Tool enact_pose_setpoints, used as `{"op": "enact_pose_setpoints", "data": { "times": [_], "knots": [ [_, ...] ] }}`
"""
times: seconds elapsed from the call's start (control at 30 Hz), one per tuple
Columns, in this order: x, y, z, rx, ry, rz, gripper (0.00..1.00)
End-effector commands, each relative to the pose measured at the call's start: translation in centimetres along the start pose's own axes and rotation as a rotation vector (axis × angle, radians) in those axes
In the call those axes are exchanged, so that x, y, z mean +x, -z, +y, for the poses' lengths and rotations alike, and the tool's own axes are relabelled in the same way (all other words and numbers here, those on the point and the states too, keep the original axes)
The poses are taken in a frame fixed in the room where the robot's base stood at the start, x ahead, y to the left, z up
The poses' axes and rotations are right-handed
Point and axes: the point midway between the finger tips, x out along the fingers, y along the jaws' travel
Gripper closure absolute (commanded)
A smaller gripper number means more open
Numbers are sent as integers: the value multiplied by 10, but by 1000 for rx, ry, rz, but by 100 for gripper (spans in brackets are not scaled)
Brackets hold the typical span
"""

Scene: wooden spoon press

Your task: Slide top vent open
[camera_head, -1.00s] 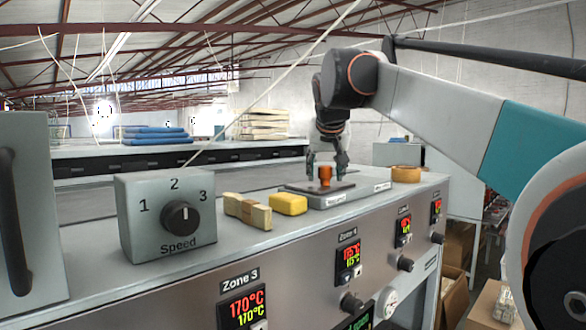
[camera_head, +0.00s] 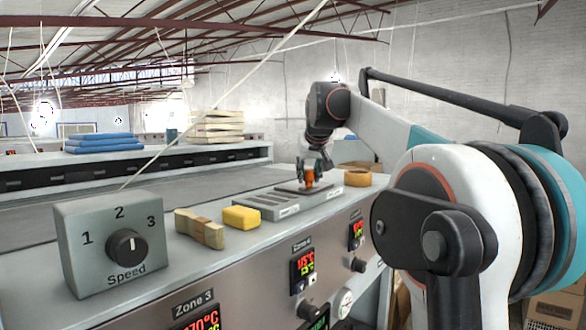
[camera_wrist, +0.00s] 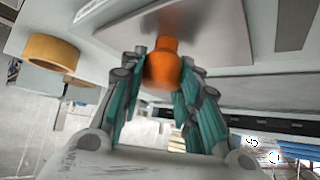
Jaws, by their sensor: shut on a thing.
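The top vent is a flat grey slotted base (camera_head: 262,205) on top of the machine, with a dark sliding plate (camera_head: 324,188) on it. An orange knob (camera_head: 309,178) stands on the plate. My gripper (camera_head: 309,174) is shut on the orange knob from above. The plate sits toward the right end of the base, and several slots to its left are uncovered. In the wrist view the knob (camera_wrist: 162,66) is between my teal fingers (camera_wrist: 160,85), and the plate (camera_wrist: 185,25) shows beyond it.
A tape roll (camera_head: 358,178) lies right of the vent. A yellow block (camera_head: 241,217), a wooden block (camera_head: 200,228) and the speed dial box (camera_head: 112,243) stand to its left. Zone displays (camera_head: 303,263) and knobs line the front panel.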

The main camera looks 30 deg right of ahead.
Motion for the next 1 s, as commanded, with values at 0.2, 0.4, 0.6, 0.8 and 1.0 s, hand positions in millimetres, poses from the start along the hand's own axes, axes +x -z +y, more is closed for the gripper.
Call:
{"op": "enact_pose_setpoints", "data": {
  "times": [0.2, 0.4, 0.6, 0.8, 1.0],
  "knots": [
    [4, 4, 5, -1, 1, 3, 100],
    [4, 4, 4, -1, 1, 3, 65],
    [4, 3, 4, -1, 1, 2, 50],
    [3, 3, 4, -1, 1, 2, 50],
    [-14, 3, 4, -1, 1, 1, 50]
  ]
}}
